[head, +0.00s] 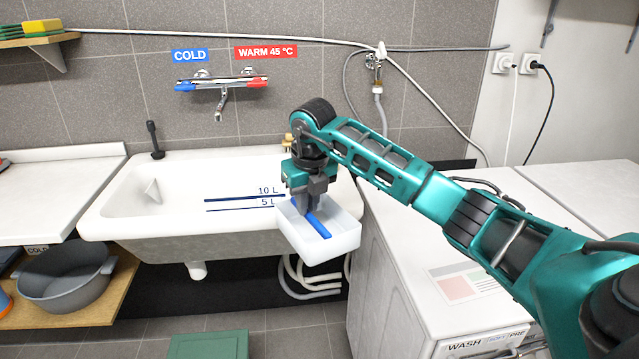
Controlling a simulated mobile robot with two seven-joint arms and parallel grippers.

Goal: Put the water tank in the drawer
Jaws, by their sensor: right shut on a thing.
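The water tank (331,252) is a white, open-topped box with a blue strip inside it, seen in the head view near the centre. My right gripper (312,205) points down into the tank and is shut on it. The tank hangs in front of the right end of the white sink, beside the washing machine. The fingertips are partly hidden by the tank's walls. No open drawer shows. My left gripper is not in view.
The white sink (140,205) with 10 L and 5 L marks is behind the tank. A tap (222,95) is on the tiled wall. A grey basin (65,280) sits on a wooden shelf at left. A green object (208,345) is on the floor.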

